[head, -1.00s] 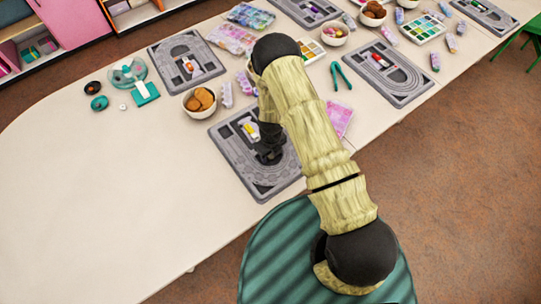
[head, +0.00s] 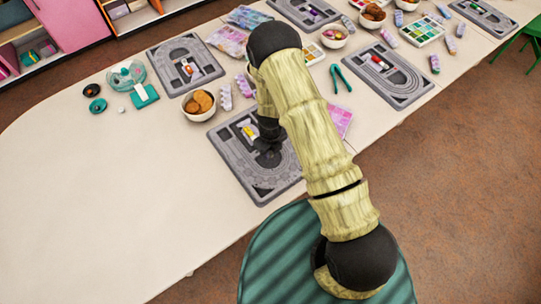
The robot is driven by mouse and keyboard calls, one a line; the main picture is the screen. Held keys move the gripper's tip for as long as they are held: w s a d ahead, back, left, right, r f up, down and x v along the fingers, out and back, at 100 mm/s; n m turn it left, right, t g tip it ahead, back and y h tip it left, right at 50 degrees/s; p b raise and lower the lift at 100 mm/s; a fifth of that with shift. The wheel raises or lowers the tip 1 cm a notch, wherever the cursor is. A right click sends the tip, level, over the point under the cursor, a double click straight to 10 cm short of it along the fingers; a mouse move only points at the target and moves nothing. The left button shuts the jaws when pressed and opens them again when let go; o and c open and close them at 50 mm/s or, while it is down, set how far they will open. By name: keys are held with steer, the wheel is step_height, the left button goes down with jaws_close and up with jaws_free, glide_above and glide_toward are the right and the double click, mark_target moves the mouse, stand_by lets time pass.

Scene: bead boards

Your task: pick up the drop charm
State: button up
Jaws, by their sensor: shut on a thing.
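My gripper (head: 268,150) is low over the nearest grey bead board (head: 228,159), and my arm hides part of the board. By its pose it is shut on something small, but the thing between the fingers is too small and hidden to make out. A small yellow and white piece (head: 249,131) lies in the board's recess, just left of the gripper. I cannot tell the drop charm apart in this view.
A bowl of cookies (head: 199,104) stands just behind the board. More bead boards lie behind (head: 186,52) and at right (head: 402,88). Green pliers (head: 341,77) and a pink packet (head: 341,121) lie right of my arm. The table's left part is clear.

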mark_target(271, 153)
step_height(271, 153, up, 6)
steer(key=shift+b, duration=0.45)
stand_by(0.3)
